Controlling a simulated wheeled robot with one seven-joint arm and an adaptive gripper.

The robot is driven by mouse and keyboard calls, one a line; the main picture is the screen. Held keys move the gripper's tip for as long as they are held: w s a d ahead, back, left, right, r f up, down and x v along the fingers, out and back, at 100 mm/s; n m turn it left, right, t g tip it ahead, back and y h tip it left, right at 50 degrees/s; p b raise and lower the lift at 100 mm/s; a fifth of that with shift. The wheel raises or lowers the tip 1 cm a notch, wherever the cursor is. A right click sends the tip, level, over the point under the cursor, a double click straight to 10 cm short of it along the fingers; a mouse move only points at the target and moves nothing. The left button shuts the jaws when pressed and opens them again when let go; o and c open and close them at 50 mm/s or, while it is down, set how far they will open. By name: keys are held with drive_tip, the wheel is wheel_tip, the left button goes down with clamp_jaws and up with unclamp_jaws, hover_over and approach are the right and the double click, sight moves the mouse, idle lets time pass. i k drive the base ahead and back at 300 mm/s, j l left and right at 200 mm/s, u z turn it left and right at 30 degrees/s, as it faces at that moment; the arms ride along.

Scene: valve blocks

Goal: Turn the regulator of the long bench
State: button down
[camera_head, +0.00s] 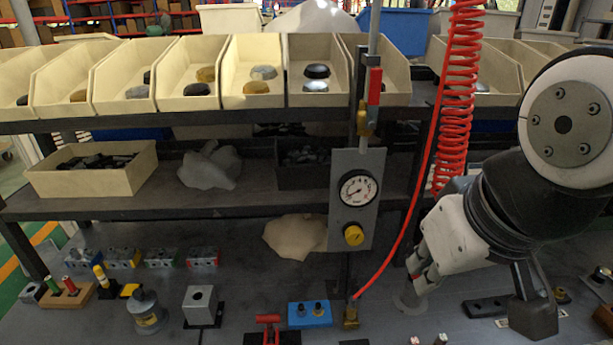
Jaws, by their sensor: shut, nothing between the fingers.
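The regulator is a grey upright plate (347,185) above the bench, with a round white-faced gauge (357,188) and a yellow knob (354,235) low on it. A vertical pipe with a red-handled valve (375,86) runs above the plate. My gripper (416,273) is to the right of the yellow knob and slightly lower in the picture, apart from it. It is shut and empty. Its fingers are small and partly dark, so their exact pose is hard to make out. The far side of the knob is hidden.
A coiled red hose (457,90) hangs between the plate and my arm, its lower end curving to a brass fitting (351,316). Cream bins (255,75) line the upper shelf. Several small blocks, a blue block (310,314) and a jar (146,311) stand on the bench top (250,270).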

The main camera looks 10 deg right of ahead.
sight(354, 235)
drive_tip(key=k+j+z, duration=0.1)
drive_tip(key=k, duration=0.45)
drive_tip(key=k+j+z, duration=0.1)
drive_tip(key=k+j, duration=0.2)
drive_tip(key=k, duration=0.25)
